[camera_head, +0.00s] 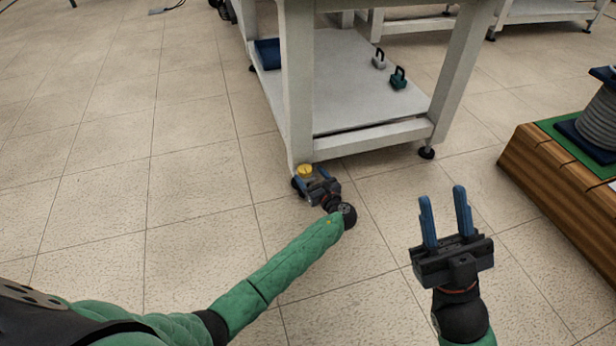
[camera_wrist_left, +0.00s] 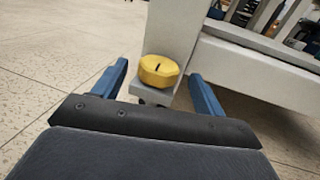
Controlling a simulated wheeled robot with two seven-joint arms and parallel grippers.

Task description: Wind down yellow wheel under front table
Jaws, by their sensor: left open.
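The yellow wheel (camera_head: 305,170) sits low at the foot of the front table's near leg (camera_head: 299,100). It also shows in the left wrist view (camera_wrist_left: 159,71), where it lies between and ahead of the two blue fingers, with a dark slot on its top. My left gripper (camera_head: 313,181) is open at the wheel, and I cannot tell whether the fingers touch it. My right gripper (camera_head: 446,212) is open and empty, with its blue fingers pointing up, over the floor right of the table. The wheel's underside is partly hidden.
The table's lower shelf (camera_head: 340,85) carries a blue box (camera_head: 268,54) and two small weight-like objects, one grey (camera_head: 379,60) and one green (camera_head: 398,78). A wooden platform (camera_head: 560,190) with a grey coil (camera_head: 602,118) stands at the right. The floor at the left is clear.

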